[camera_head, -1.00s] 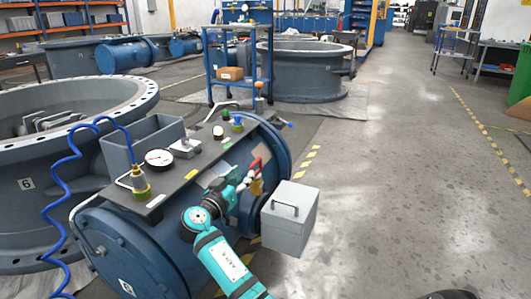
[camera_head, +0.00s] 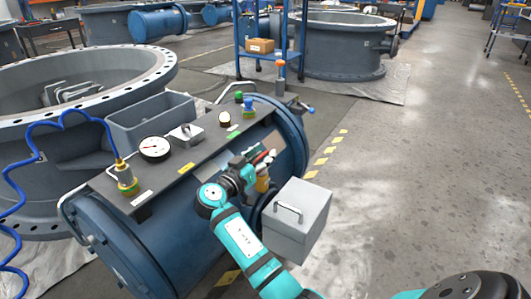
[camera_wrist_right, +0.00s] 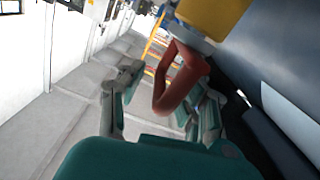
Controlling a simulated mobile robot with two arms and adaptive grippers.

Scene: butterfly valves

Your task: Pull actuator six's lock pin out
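The blue actuator cylinder (camera_head: 165,235) lies beside a large grey valve ring, with a black panel (camera_head: 190,160) on top. On its right side, a red loop handle (camera_head: 264,156) sits by a yellow part (camera_head: 262,182). In the right wrist view the red loop (camera_wrist_right: 182,85) hangs from the yellow block (camera_wrist_right: 212,15). My right gripper (camera_head: 248,168) is at the loop. Its fingers (camera_wrist_right: 165,100) stand apart with the loop between them, nearer the right finger. A gap shows on the left. I cannot tell whether the right finger touches it. My left gripper is out of view.
A grey box with a handle (camera_head: 297,220) juts out just right of my right gripper. A pressure gauge (camera_head: 154,148), a grey bin (camera_head: 150,120) and a blue coiled hose (camera_head: 70,122) are on or near the panel. Open floor (camera_head: 430,180) lies to the right.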

